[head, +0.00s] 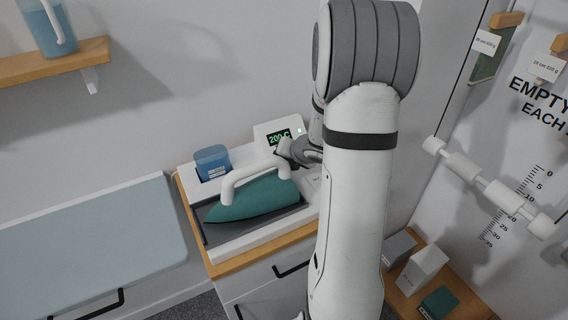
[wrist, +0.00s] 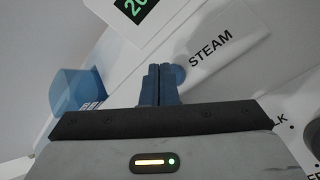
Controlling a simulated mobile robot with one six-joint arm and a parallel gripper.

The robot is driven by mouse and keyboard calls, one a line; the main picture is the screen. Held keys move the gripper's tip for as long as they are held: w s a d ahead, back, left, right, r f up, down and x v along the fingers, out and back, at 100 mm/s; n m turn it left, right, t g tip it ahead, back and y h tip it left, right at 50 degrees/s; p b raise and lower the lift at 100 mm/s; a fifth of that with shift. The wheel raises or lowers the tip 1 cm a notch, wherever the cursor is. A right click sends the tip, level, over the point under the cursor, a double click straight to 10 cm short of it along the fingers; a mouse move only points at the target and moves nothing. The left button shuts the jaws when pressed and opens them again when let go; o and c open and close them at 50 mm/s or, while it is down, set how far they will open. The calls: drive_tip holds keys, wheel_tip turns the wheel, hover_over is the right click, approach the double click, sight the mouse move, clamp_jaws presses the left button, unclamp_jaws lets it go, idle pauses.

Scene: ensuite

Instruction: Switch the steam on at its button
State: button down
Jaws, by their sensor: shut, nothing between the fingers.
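The steam station (head: 262,240) stands on a wooden-topped cabinet, with a teal iron (head: 255,198) on it. In the head view my gripper (head: 283,150) is at the back of the station, near the display (head: 279,138), which reads 200 C. The button is hidden there by my arm.
A blue water tank (head: 212,160) sits at the station's back left; it also shows in the wrist view (wrist: 78,92). A grey-blue board (head: 90,245) lies to the left. Small boxes (head: 422,268) stand on a wooden surface at lower right.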

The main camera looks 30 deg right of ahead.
drive_tip(key=shift+f+b, duration=0.5)
idle(0.3)
drive_tip(key=shift+r, duration=0.1)
drive_tip(key=shift+r+p, duration=0.85)
wheel_tip(320, 180, up, 6)
drive_tip(key=p, duration=0.5)
